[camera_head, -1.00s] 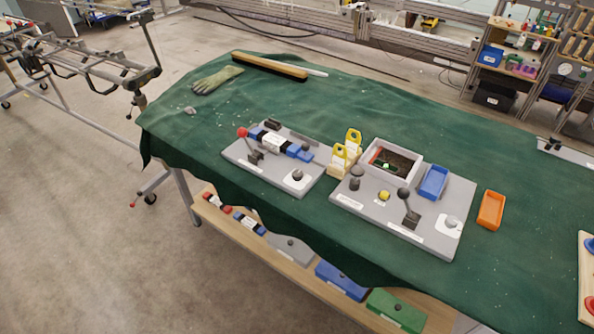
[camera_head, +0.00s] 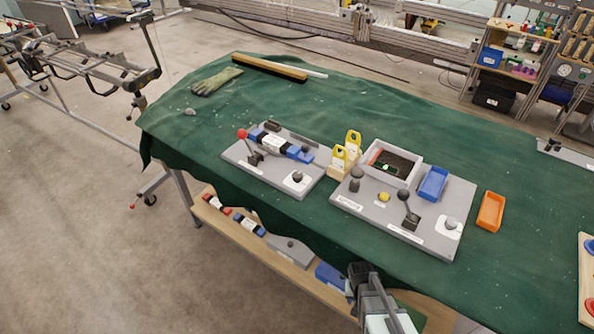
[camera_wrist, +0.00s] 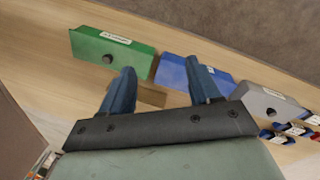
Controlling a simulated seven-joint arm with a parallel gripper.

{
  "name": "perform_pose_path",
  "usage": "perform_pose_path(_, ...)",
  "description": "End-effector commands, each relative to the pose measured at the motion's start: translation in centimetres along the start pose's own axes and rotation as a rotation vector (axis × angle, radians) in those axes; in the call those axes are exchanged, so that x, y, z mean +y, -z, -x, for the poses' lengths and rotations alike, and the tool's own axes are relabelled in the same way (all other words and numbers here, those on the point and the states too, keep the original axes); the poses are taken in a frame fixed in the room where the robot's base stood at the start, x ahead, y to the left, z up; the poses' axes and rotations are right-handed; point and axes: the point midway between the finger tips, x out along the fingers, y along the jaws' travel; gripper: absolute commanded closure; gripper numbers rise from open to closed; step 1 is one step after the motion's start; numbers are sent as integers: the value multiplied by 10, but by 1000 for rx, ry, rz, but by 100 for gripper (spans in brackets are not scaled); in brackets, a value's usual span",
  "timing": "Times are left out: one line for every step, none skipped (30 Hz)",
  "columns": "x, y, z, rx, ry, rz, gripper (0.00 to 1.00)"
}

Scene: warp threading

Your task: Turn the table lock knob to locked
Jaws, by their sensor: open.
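Two grey panels lie on the green-covered table in the head view. The left panel (camera_head: 238,154) bears a red-ball lever (camera_head: 242,133) and a dark round knob (camera_head: 297,177) on a white plate. The right panel (camera_head: 380,219) bears a dark upright knob (camera_head: 355,179), a yellow button (camera_head: 383,196), a black-ball lever (camera_head: 404,195) and a grey knob (camera_head: 450,224) on a white plate. The labels are too small to tell which is the table lock knob. My gripper (camera_head: 362,270) is at the table's front edge, apart from the panels. Its fingers are open and empty in the wrist view (camera_wrist: 160,82).
The shelf below the table holds a green box (camera_wrist: 112,52), a blue box (camera_wrist: 175,72) and a grey box (camera_wrist: 262,102). Yellow-topped holders (camera_head: 345,150), a bin (camera_head: 388,165), a blue tray (camera_head: 433,183) and an orange tray (camera_head: 491,211) stand around the right panel.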

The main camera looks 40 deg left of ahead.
Motion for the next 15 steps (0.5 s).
perform_pose_path(-18,15,8,34,0,24,38)
perform_pose_path(-27,22,13,54,0,35,38)
perform_pose_path(-40,30,19,79,1,52,38)
perform_pose_path(-50,37,25,98,2,65,38)
perform_pose_path(-60,43,30,118,3,76,38)
perform_pose_path(-74,51,38,143,7,91,38)
perform_pose_path(-84,56,43,162,9,103,38)
perform_pose_path(-95,62,49,181,12,115,38)
perform_pose_path(-110,69,57,206,16,131,38)
perform_pose_path(-120,73,63,224,20,141,38)
perform_pose_path(-131,78,70,242,24,153,38)
perform_pose_path(-146,83,78,264,31,168,38)
perform_pose_path(-157,86,84,281,37,178,38)
perform_pose_path(-169,90,92,298,45,188,38)
perform_pose_path(-184,95,102,320,55,201,38)
